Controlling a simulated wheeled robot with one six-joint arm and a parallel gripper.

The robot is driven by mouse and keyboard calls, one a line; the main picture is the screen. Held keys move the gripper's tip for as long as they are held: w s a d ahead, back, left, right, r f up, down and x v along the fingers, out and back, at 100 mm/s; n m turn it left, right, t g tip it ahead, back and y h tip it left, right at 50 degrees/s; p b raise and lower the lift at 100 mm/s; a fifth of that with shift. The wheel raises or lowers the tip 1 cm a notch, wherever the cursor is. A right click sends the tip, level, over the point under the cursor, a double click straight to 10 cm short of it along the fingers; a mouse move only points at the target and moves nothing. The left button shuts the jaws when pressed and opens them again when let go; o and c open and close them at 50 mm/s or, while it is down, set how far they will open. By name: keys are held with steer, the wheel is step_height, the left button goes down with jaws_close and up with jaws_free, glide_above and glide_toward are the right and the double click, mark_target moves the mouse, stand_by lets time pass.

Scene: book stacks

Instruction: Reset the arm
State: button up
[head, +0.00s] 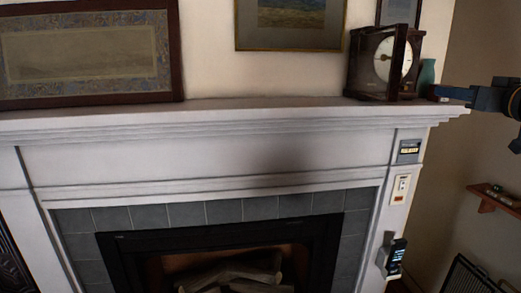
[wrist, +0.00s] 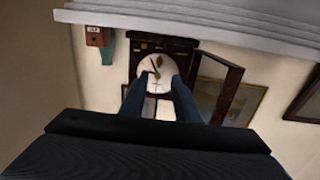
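My gripper (head: 458,93) is at the right end of the mantel in the head view, pointing left toward the clock. In the wrist view its two dark blue fingers (wrist: 160,92) are apart with nothing between them. The dark wooden clock (head: 385,60) stands on the mantel with its framed glass door swung open. In the wrist view, which is upside down, the white clock face (wrist: 154,66) shows beyond and between the fingertips, and the open door (wrist: 218,88) is to its right. The gripper looks clear of the clock.
A teal vase (head: 427,74) and a small red box (wrist: 97,37) stand on the mantel (head: 230,106) beside the clock, close to my gripper. Framed pictures (head: 290,22) are behind. A small shelf (head: 495,199) is on the right wall. The mantel's middle is clear.

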steer(key=w+a+f+m+g+h+b, duration=0.15)
steer(key=a+f, duration=0.25)
steer(key=f, duration=0.4)
steer(key=w+a+f+g+h+b, duration=0.1)
steer(key=w+a+f+g, duration=0.2)
steer(key=f, duration=0.6)
steer(key=a+f+m+g+h+b, duration=0.1)
steer(key=a+f+g, duration=0.1)
steer(key=a+f, duration=0.5)
steer(key=s+a+f+n+g+y+b, duration=0.2)
steer(key=s+a+f+g, duration=0.8)
steer(key=s+a+f, duration=0.8)
step_height(320, 180, down, 2)
steer(key=shift+s+a+f+y+b, duration=0.15)
steer(key=shift+s+a+y+b, duration=0.2)
steer(key=shift+s+y+b, duration=0.15)
steer(key=shift+n, duration=0.25)
